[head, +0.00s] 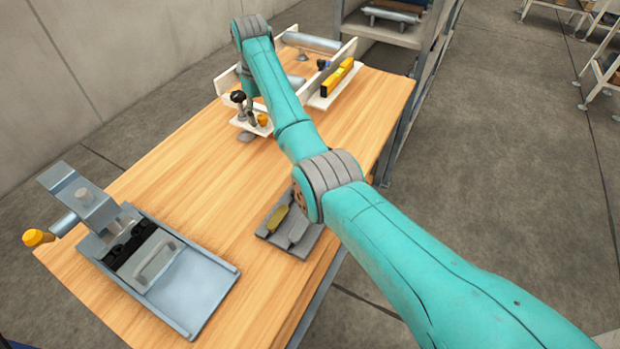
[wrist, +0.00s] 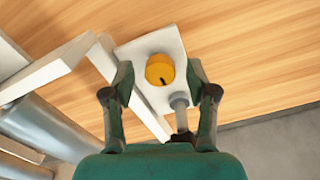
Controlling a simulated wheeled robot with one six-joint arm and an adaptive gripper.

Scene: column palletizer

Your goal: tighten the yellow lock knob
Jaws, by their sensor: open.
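The yellow lock knob (wrist: 160,70) is round with a dark slot or mark, and sits on a white plate (wrist: 150,47). It also shows in the head view (head: 263,120), at the near end of the white fixture. My gripper (wrist: 158,76) is open, with one finger on each side of the knob in the wrist view.
A grey post with a black ball top (head: 238,97) stands close beside the knob. A yellow bar (head: 337,77) lies on the fixture's right part. A grey press with an orange handle end (head: 38,237) and a grey tray (head: 290,232) are nearer. The table's middle (head: 190,165) is clear.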

